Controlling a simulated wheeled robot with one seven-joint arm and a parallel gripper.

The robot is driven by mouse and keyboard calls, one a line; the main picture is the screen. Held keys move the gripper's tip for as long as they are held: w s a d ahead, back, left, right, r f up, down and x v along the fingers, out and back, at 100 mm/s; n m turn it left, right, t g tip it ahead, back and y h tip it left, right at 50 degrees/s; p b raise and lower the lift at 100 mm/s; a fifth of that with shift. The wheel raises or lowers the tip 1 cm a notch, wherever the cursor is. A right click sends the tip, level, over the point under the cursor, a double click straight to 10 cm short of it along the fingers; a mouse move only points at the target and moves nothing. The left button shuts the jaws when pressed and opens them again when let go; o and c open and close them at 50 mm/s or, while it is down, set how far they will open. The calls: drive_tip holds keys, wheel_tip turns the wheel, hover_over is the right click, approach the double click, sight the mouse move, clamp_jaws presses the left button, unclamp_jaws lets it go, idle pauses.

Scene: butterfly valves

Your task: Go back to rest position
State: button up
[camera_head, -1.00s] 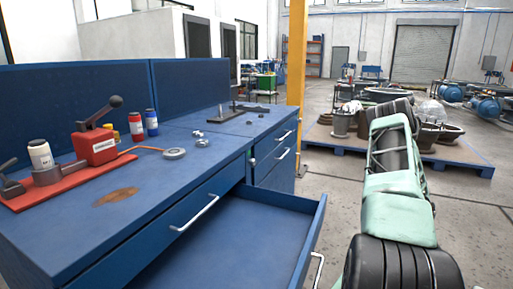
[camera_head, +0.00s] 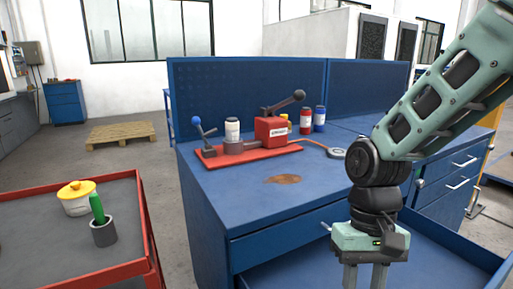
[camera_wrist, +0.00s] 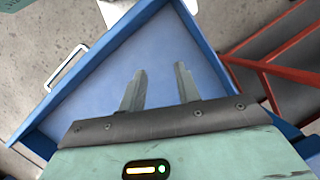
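My gripper (camera_head: 365,276) hangs pointing down at the right of the head view, over the open drawer (camera_head: 315,262) of the blue workbench (camera_head: 225,200). In the wrist view my gripper (camera_wrist: 160,88) shows two grey fingers apart with nothing between them. The open drawer (camera_wrist: 105,90) lies beneath the fingers, and its visible floor is bare. The fingertips are partly cut off at the bottom of the head view.
A red-rimmed cart (camera_head: 145,225) on the left holds a yellow-lidded pot (camera_head: 77,198) and a grey cup (camera_head: 104,233) with a green-handled item. A red valve test rig (camera_head: 270,135) and small bottles stand on the bench. Floor near the pallet (camera_head: 120,136) is clear.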

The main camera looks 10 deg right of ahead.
drive_tip(key=s+a+r+n+t, duration=0.2)
drive_tip(key=s+a+n+t, duration=0.2)
drive_tip(key=s+a+n, duration=0.45)
wheel_tip(320, 180, up, 13)
drive_tip(key=w+p, duration=0.1)
drive_tip(key=p, duration=1.1)
drive_tip(key=shift+d+f+g+h+p, duration=0.15)
drive_tip(key=shift+d+g+h+p, duration=0.15)
drive_tip(key=shift+d+p, duration=0.05)
